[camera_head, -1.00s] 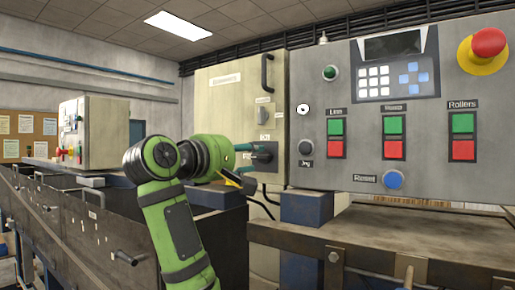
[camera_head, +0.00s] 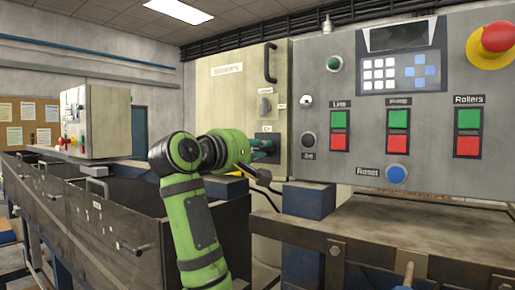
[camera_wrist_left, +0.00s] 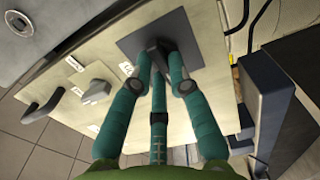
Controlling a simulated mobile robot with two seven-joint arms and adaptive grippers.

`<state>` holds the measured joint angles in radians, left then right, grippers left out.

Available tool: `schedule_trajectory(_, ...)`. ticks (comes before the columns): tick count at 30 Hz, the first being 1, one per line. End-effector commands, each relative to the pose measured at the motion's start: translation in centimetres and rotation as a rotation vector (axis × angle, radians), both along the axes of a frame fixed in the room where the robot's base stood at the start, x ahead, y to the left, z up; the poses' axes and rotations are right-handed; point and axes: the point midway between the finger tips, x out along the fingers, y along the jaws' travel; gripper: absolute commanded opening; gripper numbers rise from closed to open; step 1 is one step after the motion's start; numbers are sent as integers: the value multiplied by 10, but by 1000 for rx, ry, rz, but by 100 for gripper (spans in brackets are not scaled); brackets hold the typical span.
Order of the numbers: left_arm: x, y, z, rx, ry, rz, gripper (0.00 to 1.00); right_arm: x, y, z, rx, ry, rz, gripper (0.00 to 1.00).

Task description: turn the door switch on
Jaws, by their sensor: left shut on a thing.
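The door switch is a dark knob on a dark square plate (camera_wrist_left: 190,38), low on the front of a beige cabinet (camera_head: 228,95). In the left wrist view the teal fingers of my left gripper (camera_wrist_left: 160,60) are shut on the door switch (camera_wrist_left: 154,47), one on each side of it. In the head view my left gripper (camera_head: 264,150) reaches in from the left, and its hand and fingers hide most of the switch. The knob's exact angle cannot be told. My right gripper is in neither view.
A grey selector (camera_head: 265,105) and a door handle (camera_head: 269,62) sit above the switch on the cabinet. To the right is a grey control panel (camera_head: 430,150) with green and red buttons and a red emergency stop (camera_head: 496,38). A blue block (camera_head: 309,199) stands below it.

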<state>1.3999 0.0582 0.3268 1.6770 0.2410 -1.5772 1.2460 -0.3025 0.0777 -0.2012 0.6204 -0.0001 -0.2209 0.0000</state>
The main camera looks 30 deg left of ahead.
Motion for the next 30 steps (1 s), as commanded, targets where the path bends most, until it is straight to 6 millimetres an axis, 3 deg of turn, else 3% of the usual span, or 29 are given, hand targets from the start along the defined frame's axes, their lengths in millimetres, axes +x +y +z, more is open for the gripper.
schedule_trajectory(11,0,0,-1,163,-23,2,0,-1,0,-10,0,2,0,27)
schedule_trajectory(30,-1,-2,-1,756,-107,4,0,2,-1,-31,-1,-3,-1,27)
